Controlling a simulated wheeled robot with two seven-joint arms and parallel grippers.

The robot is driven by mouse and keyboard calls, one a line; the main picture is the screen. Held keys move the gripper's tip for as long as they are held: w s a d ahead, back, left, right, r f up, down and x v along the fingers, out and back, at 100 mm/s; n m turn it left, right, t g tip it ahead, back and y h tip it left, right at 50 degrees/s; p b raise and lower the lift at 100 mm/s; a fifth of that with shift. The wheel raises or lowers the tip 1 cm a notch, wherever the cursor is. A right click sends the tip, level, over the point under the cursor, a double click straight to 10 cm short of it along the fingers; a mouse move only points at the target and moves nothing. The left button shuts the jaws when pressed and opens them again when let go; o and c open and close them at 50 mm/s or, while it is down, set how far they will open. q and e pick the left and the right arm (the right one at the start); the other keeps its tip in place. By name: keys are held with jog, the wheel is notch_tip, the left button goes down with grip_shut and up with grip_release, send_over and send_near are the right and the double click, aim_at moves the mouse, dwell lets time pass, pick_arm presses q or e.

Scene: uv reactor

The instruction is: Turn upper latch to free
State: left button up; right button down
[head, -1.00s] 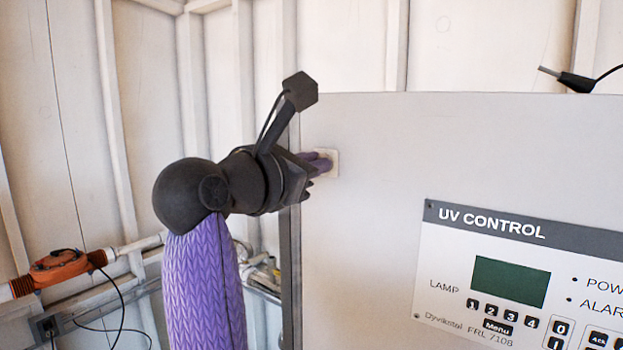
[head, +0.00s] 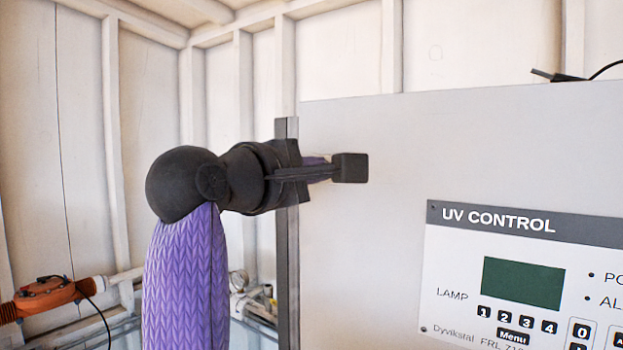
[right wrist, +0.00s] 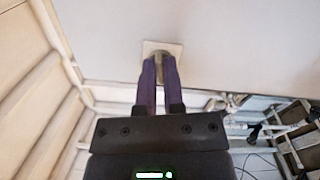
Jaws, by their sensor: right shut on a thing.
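My right gripper (head: 325,168) reaches the upper left of the grey cabinet door (head: 390,135). In the right wrist view, the latch is a small metallic handle (right wrist: 161,54) on a pale square plate (right wrist: 176,47). The purple fingers of my right gripper (right wrist: 159,68) are shut on the handle, one on each side. The handle's exact angle is hard to tell, as the fingers partly cover it. My left gripper is in neither view.
The control panel (head: 522,280) with its green screen is at the lower right of the door. An orange fitting (head: 50,298) and pipes are at lower left. A black cable (head: 580,76) lies on the cabinet top.

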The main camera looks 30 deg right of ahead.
jog(key=shift+f+m+b, duration=0.1)
jog(key=shift+m+b, duration=0.25)
jog(key=shift+m, duration=1.15)
jog(key=c, duration=0.7)
grip_release()
jog(key=shift+c, duration=0.2)
jog(key=b+v, duration=0.1)
jog(key=v, duration=0.9)
jog(key=shift+b, duration=0.4)
